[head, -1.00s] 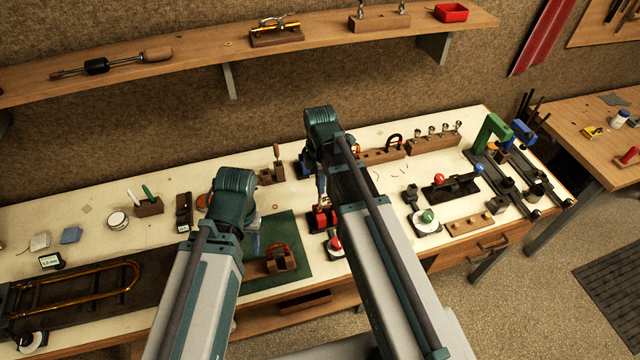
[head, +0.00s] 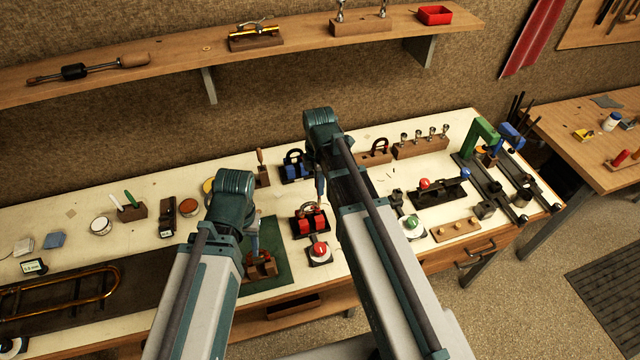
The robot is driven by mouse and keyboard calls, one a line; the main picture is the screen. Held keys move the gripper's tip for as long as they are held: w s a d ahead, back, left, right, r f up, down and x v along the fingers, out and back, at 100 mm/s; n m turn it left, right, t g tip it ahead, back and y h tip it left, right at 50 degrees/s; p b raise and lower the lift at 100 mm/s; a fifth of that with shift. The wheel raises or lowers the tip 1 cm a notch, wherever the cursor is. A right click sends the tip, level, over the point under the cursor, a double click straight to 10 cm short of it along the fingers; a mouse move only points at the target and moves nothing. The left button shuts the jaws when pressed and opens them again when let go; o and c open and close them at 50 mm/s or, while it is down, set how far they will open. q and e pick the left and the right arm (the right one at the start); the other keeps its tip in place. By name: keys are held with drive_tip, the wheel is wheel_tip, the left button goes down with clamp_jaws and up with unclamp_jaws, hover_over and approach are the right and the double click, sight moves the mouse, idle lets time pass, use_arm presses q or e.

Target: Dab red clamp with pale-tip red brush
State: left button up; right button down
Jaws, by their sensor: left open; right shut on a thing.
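The red clamp (head: 310,223) stands on the bench, two red blocks with a dark body and a pale curved handle. My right gripper (head: 319,188) hangs just above and behind it, seen edge-on and partly covered by my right arm. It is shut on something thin. I cannot make out the brush or its pale tip clearly, nor whether it touches the clamp. My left gripper (head: 254,240) is open, mostly hidden behind its own wrist, above the green mat (head: 272,284) near a brown clamp (head: 262,266).
A blue clamp (head: 294,166) stands behind the red one. A red-knobbed puck (head: 319,250) stands close in front. A brass slide (head: 70,290) lies at left.

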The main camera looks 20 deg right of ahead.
sight(320, 199)
drive_tip(key=shift+d+f+b, duration=0.2)
drive_tip(key=shift+f+b, duration=0.3)
drive_tip(key=shift+f, duration=0.2)
wheel_tip(320, 199, down, 4)
drive_tip(key=b, duration=0.4)
drive_tip(key=shift+f, duration=0.2)
drive_tip(key=shift+f+b, duration=0.55)
drive_tip(key=shift+b, duration=0.25)
idle(1.1)
drive_tip(key=shift+r+p, duration=0.4)
wheel_tip(320, 199, up, 6)
drive_tip(key=p, duration=0.6)
drive_tip(key=shift+r, duration=0.2)
drive_tip(key=shift+f, duration=0.15)
